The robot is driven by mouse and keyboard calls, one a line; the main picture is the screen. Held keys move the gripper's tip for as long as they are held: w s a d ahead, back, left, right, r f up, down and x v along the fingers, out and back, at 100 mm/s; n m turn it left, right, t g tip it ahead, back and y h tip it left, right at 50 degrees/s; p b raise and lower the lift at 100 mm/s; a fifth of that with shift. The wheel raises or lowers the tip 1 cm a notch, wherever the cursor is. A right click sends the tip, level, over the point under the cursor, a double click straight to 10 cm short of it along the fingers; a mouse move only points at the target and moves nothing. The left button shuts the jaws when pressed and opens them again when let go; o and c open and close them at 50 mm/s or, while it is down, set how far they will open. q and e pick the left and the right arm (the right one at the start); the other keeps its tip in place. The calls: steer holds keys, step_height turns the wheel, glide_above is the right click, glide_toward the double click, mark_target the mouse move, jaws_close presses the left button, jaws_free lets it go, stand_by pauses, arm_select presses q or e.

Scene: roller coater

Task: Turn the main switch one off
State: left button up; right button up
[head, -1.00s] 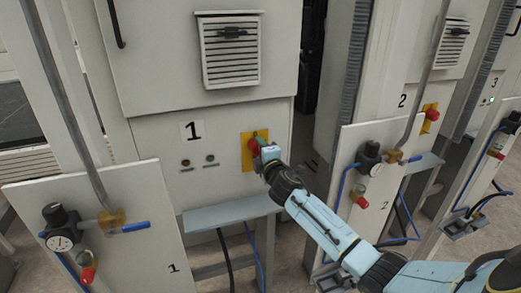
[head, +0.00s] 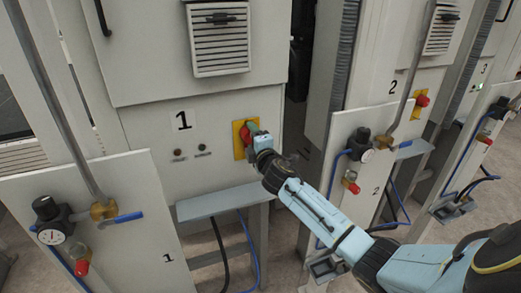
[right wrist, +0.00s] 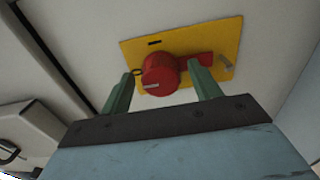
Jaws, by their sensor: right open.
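Main switch one is a red rotary knob with a handle (head: 246,133) on a yellow plate (head: 238,147), on the cabinet front right of the large "1". In the right wrist view the red knob (right wrist: 160,76) has its handle pointing right, and a pale mark shows on its face. My right gripper (right wrist: 160,70) is open, with its two green fingers on either side of the knob, the right one in front of the handle. I cannot tell whether they touch it. In the head view the gripper (head: 257,141) partly covers the switch. My left gripper is out of view.
Two small indicator lamps (head: 190,154) sit left of the switch. A grey ledge (head: 222,202) juts out below it. A lower panel with a gauge (head: 50,234) and blue-handled valve stands front left. Cabinet 2 (head: 393,90) with a similar switch is to the right.

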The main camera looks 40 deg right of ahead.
steer(key=v, duration=1.2)
steer(key=shift+s+b, duration=0.35)
steer(key=shift+b, duration=0.05)
steer(key=shift+a, duration=0.1)
